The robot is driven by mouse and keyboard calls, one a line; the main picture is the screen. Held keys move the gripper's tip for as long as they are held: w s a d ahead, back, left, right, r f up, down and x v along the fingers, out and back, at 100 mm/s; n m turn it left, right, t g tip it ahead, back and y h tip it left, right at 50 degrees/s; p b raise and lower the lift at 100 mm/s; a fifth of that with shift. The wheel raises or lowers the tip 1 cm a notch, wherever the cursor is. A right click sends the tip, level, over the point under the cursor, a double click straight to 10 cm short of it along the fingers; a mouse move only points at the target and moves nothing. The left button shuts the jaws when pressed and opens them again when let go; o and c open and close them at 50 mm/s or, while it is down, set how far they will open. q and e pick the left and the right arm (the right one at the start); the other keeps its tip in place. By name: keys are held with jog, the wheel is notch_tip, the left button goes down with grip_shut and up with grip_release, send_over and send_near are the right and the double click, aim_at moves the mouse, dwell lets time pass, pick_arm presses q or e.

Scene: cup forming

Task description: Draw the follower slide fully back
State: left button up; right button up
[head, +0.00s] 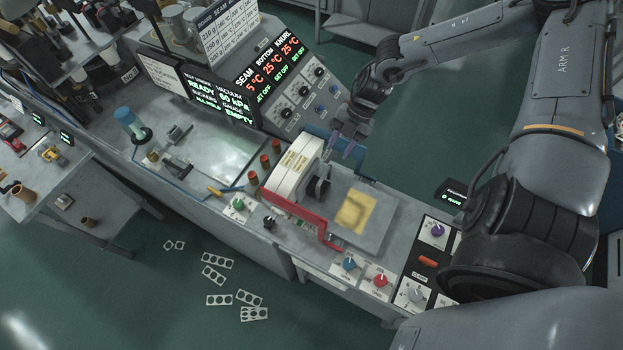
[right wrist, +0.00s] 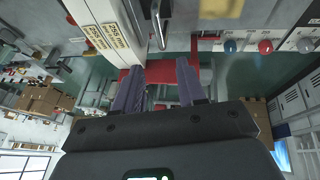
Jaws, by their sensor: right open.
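In the head view my right gripper (head: 346,150) hangs over the far edge of the bench, beside the white rounded housing (head: 293,172) of the forming machine. Its two fingers are apart and nothing shows between them. In the right wrist view the gripper (right wrist: 158,75) also shows two separate purple-grey fingers. The housing (right wrist: 105,30) is at upper left there, with a bright metal rod (right wrist: 159,22) beyond the fingertips. A dark block (head: 318,187) stands at the housing's right side. I cannot tell which part is the follower slide. My left gripper is not in view.
A red bar (head: 292,209) runs along the housing's near side. A blue bar (head: 318,133) lies close to my right gripper. A yellow sheet (head: 355,211) lies on a grey plate right of the housing. Control knobs (head: 380,280) line the near edge.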

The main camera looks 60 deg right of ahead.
aim_at(323, 177)
jog(key=b+x, duration=0.3)
jog(key=x, duration=0.6)
jog(key=shift+d+f, duration=0.1)
jog(key=shift+f, duration=0.05)
jog(key=shift+w+a+f+b, duration=0.1)
jog(key=shift+a+f+b, duration=0.25)
jog(key=shift+f+b, duration=0.3)
jog(key=shift+r, duration=0.1)
grip_shut()
